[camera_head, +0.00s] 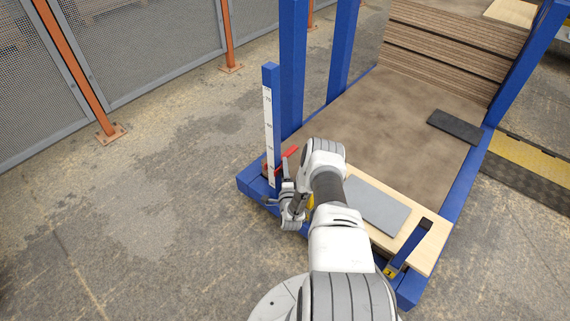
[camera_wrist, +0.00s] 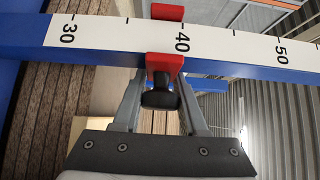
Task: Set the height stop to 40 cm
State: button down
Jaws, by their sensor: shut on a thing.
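The blue post carries a white scale strip (camera_head: 268,125), which runs across the top of the wrist view (camera_wrist: 110,34) with the numbers 30, 40 and 50. The red height stop (camera_wrist: 165,65) sits around the post beside the 40 mark, with the printed 40 just right of its middle. Its exact reading edge is not clear. A black knob (camera_wrist: 160,100) sticks out from the stop towards my wrist. My gripper (camera_wrist: 160,88) is shut on this knob. In the head view my gripper (camera_head: 289,200) is low at the post, partly hidden by my arm.
Stacked brown boards (camera_head: 450,55) lie at the back of the blue frame. A grey plate (camera_head: 375,205) rests on a pale board (camera_head: 432,245) beside my arm. A dark block (camera_head: 455,127) lies on the brown surface. The floor left of the post is clear up to the mesh fence (camera_head: 140,50).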

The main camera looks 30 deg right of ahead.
jog(key=shift+c, duration=2.4)
grip_release()
jog(key=p+v, duration=0.5)
jog(key=v, duration=1.2)
jog(key=shift+s+p, duration=0.25)
jog(key=shift+p, duration=0.05)
jog(key=shift+a, duration=0.1)
